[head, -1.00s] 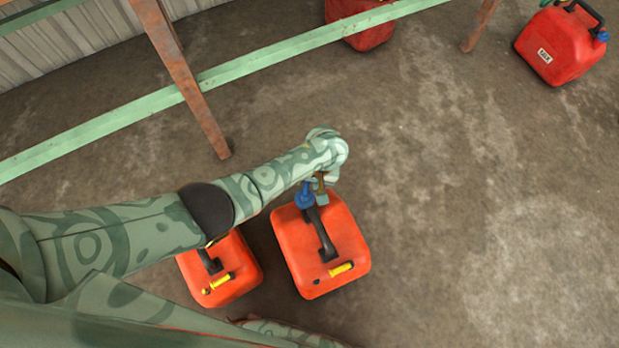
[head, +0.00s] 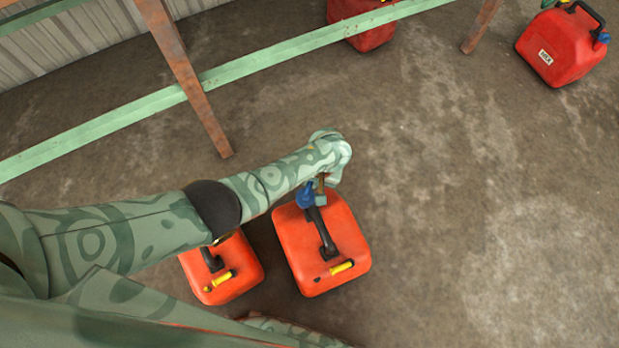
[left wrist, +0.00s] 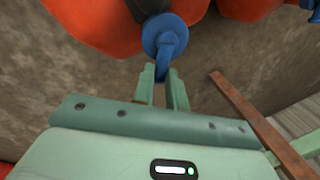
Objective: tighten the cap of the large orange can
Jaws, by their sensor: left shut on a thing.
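The large orange can (head: 335,245) stands upright on the floor, with a black handle along its top and a yellow spout at its near end. Its blue cap (head: 305,196) sits at the far end. My left gripper (head: 318,189) reaches over that end and is shut on the cap. In the left wrist view, the two green fingers (left wrist: 163,90) close around the bent blue tab below the round cap (left wrist: 163,38). The can (left wrist: 90,22) fills the upper left there. The forearm partly covers the cap's surroundings in the head view. My right gripper is out of view.
A smaller orange can (head: 225,275) stands close on the left, partly under my left arm. Red cans stand farther off, one at the back (head: 362,30) and one at the upper right (head: 562,45). A green rail (head: 110,122) with rusty posts runs behind. The floor to the right is clear.

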